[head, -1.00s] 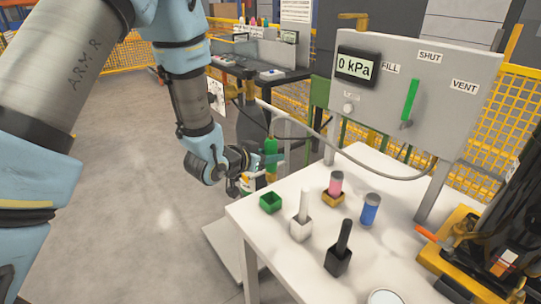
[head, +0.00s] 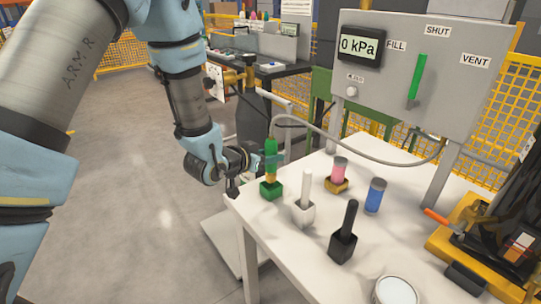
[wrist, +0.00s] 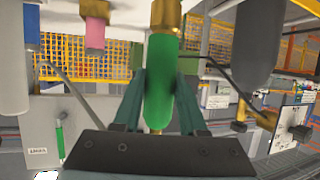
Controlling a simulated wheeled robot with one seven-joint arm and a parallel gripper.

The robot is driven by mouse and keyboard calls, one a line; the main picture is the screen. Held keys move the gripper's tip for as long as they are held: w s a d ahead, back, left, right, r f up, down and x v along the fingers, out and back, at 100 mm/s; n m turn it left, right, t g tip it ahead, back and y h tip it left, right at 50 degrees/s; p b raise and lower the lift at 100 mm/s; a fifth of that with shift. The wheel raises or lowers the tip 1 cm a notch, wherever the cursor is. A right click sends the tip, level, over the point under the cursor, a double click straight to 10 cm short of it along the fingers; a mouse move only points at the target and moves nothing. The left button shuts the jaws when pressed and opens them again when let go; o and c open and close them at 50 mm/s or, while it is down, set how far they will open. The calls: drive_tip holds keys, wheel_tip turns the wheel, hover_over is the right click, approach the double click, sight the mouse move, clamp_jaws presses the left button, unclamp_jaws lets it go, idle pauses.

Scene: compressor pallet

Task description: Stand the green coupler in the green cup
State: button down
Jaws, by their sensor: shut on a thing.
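The green coupler (head: 271,149) is upright in my gripper (head: 270,161), its brass end pointing down. In the head view the brass end meets the mouth of the green cup (head: 271,190); I cannot tell how far inside it is. The green cup stands near the table's left corner. In the wrist view the green coupler (wrist: 160,85) lies between my two fingers (wrist: 160,100), with its brass end at the top edge. The green cup is not clearly visible there.
A white piece in a white cup (head: 303,211) stands close right of the green cup. A pink piece (head: 339,169) in a yellow cup, a blue cylinder (head: 375,196) and a black piece in a black cup (head: 343,243) stand farther right. The gauge panel (head: 415,75) is behind.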

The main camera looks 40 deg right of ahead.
sight(267, 172)
drive_tip(key=shift+f+b, duration=1.7)
drive_tip(key=shift+f, duration=0.35)
drive_tip(key=shift+f+b, duration=0.55)
drive_tip(key=shift+f, duration=0.05)
drive_tip(key=shift+c, duration=1.9)
unclamp_jaws()
drive_tip(key=b+v, duration=0.1)
drive_tip(key=v, duration=1)
